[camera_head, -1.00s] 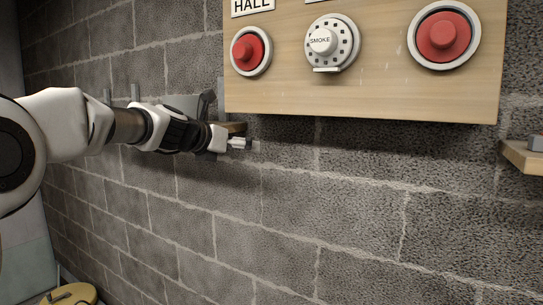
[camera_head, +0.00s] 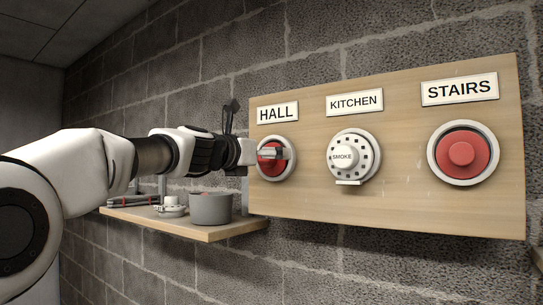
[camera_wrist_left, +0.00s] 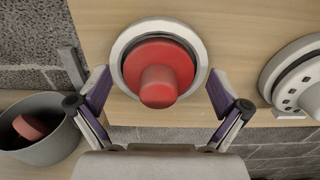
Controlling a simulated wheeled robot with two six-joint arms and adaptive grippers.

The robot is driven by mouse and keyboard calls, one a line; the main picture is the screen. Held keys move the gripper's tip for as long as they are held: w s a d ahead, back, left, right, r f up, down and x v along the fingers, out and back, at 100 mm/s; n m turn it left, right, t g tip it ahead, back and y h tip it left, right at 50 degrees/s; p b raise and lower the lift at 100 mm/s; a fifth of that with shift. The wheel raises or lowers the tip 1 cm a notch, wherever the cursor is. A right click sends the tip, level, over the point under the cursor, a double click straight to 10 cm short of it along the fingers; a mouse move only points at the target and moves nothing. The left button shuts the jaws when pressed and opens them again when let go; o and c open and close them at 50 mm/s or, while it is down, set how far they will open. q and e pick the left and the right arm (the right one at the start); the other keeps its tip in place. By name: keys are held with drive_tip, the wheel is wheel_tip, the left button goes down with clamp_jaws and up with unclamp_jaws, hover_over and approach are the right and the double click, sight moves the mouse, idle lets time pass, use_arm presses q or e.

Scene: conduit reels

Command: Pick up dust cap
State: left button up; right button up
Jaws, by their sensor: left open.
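A red dust cap (camera_head: 269,161) with a round knob sits in a white round base under the HALL sign on the wooden board. It also shows in the left wrist view (camera_wrist_left: 159,72), upper middle. My left gripper (camera_head: 285,154) is in front of this cap and partly covers it. In the left wrist view its open fingers (camera_wrist_left: 158,85) stand on either side of the cap, with gaps to it. A second red cap (camera_head: 461,153) sits under the STAIRS sign. A white smoke detector (camera_head: 343,156) is mounted under the KITCHEN sign. My right gripper is not in view.
The wooden board (camera_head: 400,210) hangs on a block wall. Below left, a shelf (camera_head: 238,230) holds a grey bin (camera_head: 211,208) and a white detector (camera_head: 171,206). In the left wrist view a red piece (camera_wrist_left: 31,127) lies in the bin.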

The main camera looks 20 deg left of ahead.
use_arm(q)
drive_tip(key=shift+w+a+f, duration=0.1)
drive_tip(key=c, duration=0.9)
drive_tip(key=shift+s, duration=0.25)
drive_tip(key=c, duration=0.8)
